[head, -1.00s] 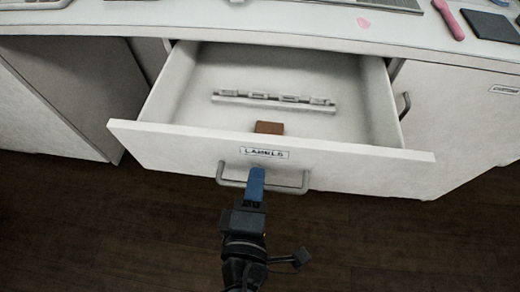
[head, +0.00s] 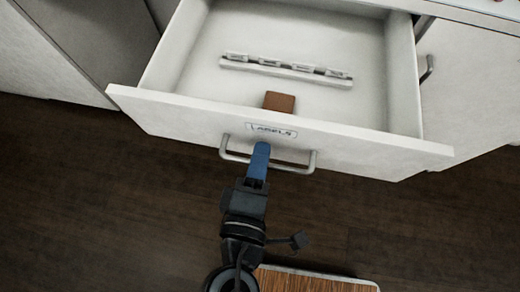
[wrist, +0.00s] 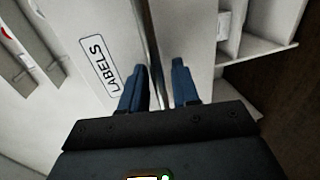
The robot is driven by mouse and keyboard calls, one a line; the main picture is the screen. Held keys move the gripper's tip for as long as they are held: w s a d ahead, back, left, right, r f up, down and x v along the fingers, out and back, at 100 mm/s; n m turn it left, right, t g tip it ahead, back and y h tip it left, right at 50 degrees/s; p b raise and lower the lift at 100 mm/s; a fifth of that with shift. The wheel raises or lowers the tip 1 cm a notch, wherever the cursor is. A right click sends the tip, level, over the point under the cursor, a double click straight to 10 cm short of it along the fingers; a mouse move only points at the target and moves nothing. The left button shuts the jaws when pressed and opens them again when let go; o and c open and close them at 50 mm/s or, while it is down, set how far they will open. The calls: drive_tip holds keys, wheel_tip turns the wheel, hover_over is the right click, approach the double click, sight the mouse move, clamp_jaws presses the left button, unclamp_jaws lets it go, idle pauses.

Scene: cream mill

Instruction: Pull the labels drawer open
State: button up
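The labels drawer (head: 360,150) is white and stands well out of the cabinet. Its "LABELS" tag (head: 272,131) also shows in the wrist view (wrist: 98,66). The grey bar handle (head: 300,168) is below the tag on the drawer front. My gripper (head: 262,150) has blue fingers at the handle, left of its middle. The exact contact is partly hidden by the fingers.
Inside the drawer are a brown block (head: 279,102) and a pale rack (head: 290,71) with several slots. A cabinet door (head: 465,90) with a handle is at the right. Dark wood floor (head: 90,200) lies clear in front of the drawer.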

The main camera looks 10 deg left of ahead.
drive_tip(key=shift+v, duration=3.9)
